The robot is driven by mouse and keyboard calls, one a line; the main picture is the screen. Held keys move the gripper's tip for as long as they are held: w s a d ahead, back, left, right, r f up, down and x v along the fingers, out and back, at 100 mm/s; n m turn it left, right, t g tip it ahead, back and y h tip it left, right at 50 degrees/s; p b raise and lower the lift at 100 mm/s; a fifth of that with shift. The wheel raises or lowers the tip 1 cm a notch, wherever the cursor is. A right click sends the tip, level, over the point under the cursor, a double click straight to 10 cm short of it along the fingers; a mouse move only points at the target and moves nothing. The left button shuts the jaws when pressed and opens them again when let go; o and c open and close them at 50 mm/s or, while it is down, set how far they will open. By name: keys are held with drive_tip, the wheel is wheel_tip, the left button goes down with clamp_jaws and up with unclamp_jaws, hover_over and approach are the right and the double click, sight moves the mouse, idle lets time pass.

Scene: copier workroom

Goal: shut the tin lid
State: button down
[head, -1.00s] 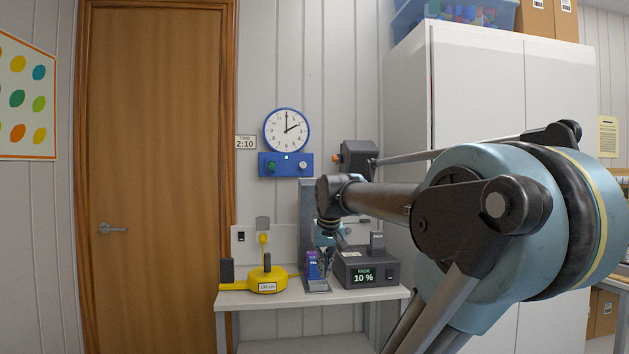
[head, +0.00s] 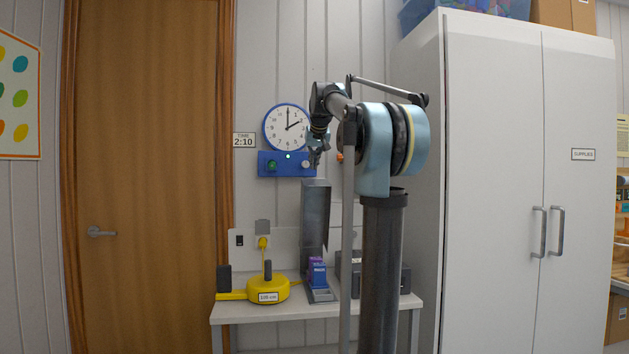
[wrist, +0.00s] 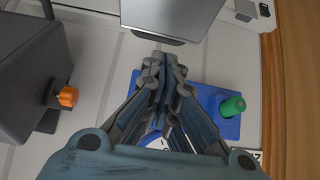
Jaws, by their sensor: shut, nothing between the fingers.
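No tin or tin lid can be made out in either view. My gripper (head: 318,156) is up at the wall in the head view, in front of the right end of a blue control panel (head: 266,169) below the clock. In the wrist view my gripper (wrist: 164,68) is shut and empty, with its fingers together over the blue panel (wrist: 228,128). I cannot tell whether it touches the panel. A green knob (wrist: 233,106) sits on the panel, to the right of the fingers.
A white table (head: 262,313) holds a yellow reel (head: 268,291), a tall grey dispenser (head: 315,215) and a dark box partly hidden by my arm. A clock (head: 287,127) hangs above the panel. A white cabinet (head: 492,180) stands right, a wooden door (head: 145,180) left.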

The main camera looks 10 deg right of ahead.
drive_tip(key=shift+w+a+r, duration=0.15)
drive_tip(key=shift+w+r, duration=0.4)
drive_tip(key=shift+w, duration=0.3)
drive_tip(key=shift+w+f, duration=0.15)
drive_tip(key=shift+w, duration=0.1)
drive_tip(key=x, duration=0.9)
drive_tip(key=shift+d, duration=0.3)
drive_tip(key=shift+w+f, duration=0.1)
